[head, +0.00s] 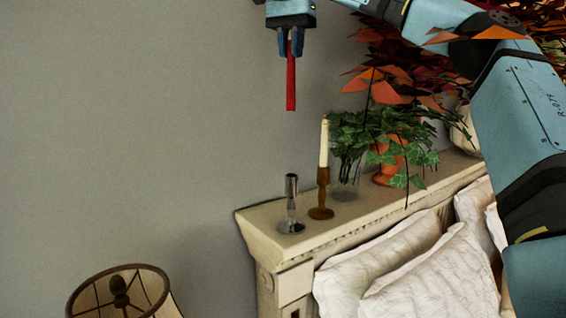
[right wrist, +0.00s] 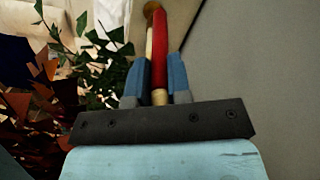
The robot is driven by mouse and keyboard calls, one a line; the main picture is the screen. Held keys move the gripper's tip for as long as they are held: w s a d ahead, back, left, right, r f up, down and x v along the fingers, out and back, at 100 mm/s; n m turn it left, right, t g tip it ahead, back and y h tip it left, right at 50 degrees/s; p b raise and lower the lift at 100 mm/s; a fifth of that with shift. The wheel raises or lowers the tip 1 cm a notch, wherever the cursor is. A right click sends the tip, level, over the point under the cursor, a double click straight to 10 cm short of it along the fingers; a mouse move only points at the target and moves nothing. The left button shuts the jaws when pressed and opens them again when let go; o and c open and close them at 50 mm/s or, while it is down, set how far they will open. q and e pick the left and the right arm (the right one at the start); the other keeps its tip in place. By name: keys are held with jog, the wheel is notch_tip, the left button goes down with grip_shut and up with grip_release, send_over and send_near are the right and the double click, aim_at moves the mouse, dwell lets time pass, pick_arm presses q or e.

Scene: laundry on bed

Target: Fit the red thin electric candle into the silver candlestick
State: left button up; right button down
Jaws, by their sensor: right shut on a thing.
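A red thin candle (head: 291,86) hangs upright, held near its top by my right gripper (head: 291,50), which is shut on it. The red candle also shows between the blue fingers in the right wrist view (right wrist: 159,60). The silver candlestick (head: 291,205) stands empty near the left end of the headboard ledge. The candle's lower end is well above the candlestick and apart from it. The candlestick cannot be made out in the right wrist view. My left gripper is not in view.
The headboard ledge (head: 262,220) also holds a brown candlestick (head: 322,197) with a cream candle (head: 324,145), a glass vase (head: 346,178) and a potted ivy (head: 386,165). Autumn leaves crowd the right. A lamp (head: 120,293) stands at lower left. White pillows (head: 435,285) lie below the ledge.

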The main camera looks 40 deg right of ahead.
notch_tip(320, 180, down, 14)
jog(key=shift+s+d+r, duration=0.1)
jog(key=shift+d+r, duration=0.05)
jog(key=shift+r, duration=0.05)
jog(key=shift+s+f, duration=0.2)
jog(key=shift+f, duration=0.3)
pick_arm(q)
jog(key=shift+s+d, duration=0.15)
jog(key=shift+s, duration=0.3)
pick_arm(e)
notch_tip(320, 180, down, 4)
jog(key=shift+w+f, duration=0.1)
jog(key=c, duration=1.1)
grip_release()
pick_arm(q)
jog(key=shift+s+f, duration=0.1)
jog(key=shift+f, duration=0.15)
